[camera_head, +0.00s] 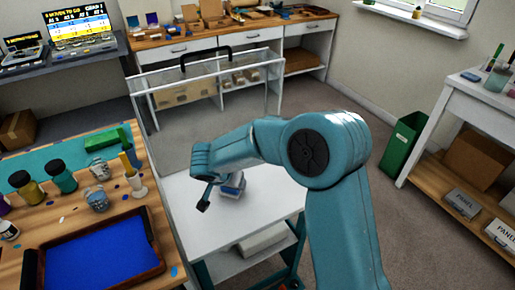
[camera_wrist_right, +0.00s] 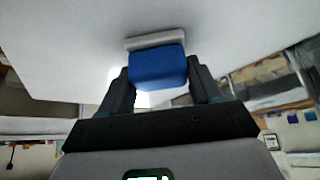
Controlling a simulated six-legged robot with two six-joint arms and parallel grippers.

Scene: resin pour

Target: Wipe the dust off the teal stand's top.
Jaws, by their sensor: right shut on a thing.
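The teal stand (camera_head: 206,226) has a flat white top and teal legs, and stands in the middle of the head view. My right gripper (camera_head: 218,187) is low over its top, shut on a blue block with a pale pad (camera_head: 233,186). In the right wrist view the blue block (camera_wrist_right: 159,67) sits between the two dark fingers of the right gripper (camera_wrist_right: 158,82), its pale pad at or very near the white surface. I cannot tell whether it touches. No dust is clearly visible on the top. My left gripper is out of view.
A wooden workbench (camera_head: 25,265) at left holds a blue-lined tray (camera_head: 160,268), jars and cups, close to the stand. A clear-panelled frame with a black handle (camera_head: 205,56) stands behind. A green bin (camera_head: 403,140) and white shelving (camera_head: 450,107) are at right.

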